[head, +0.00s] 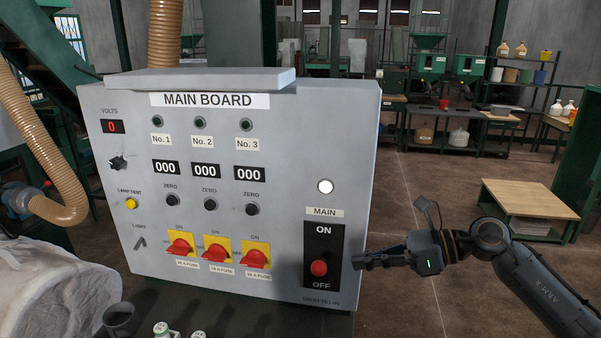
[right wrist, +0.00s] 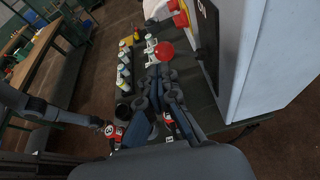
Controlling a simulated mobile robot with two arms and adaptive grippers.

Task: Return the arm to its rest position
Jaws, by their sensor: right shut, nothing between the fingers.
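My right gripper (head: 362,261) is shut and empty in the head view. It points left, just to the right of the red main switch knob (head: 319,268) on the grey main board (head: 290,120). In the head view a gap shows between the fingertips and the knob. The right wrist view shows the dark fingers (right wrist: 157,82) with a red knob (right wrist: 164,51) beyond their tips. The main switch carries ON above and OFF below, and its knob sits in the lower part.
Several small bottles (right wrist: 124,70) stand on the dark table (right wrist: 200,95) beside the board. A white bulk bag (head: 60,285) and a tan hose (head: 45,150) are at the left. A low wooden table (head: 525,197) stands at the right. Open brown floor (head: 430,180) lies right of the board.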

